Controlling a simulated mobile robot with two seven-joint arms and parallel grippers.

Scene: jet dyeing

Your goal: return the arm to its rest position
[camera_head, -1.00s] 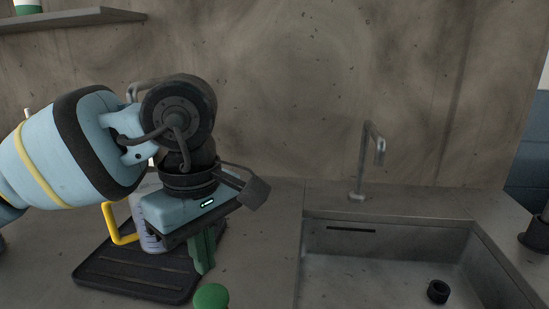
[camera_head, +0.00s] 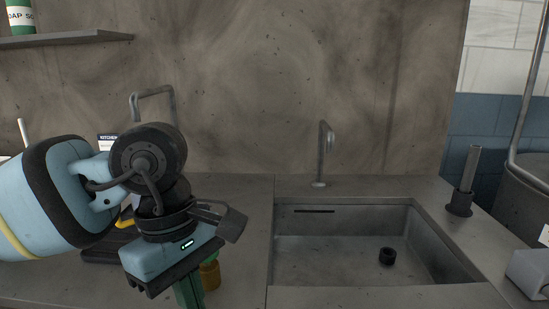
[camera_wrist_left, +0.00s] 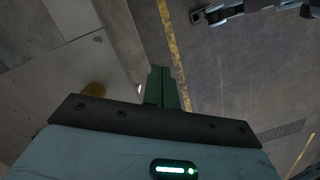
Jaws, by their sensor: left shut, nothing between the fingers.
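My left arm comes in from the left in the head view. Its left gripper (camera_head: 189,292) has green fingers that point down in front of the counter's left part, and their tips run out of the picture. In the left wrist view the green fingers (camera_wrist_left: 162,88) lie together, shut and empty, with the floor beyond them. My right gripper is in neither view.
A black tray (camera_head: 98,250) is partly hidden behind the arm. An amber bottle (camera_head: 211,273) stands beside the gripper. A shelf (camera_head: 70,40) hangs upper left.

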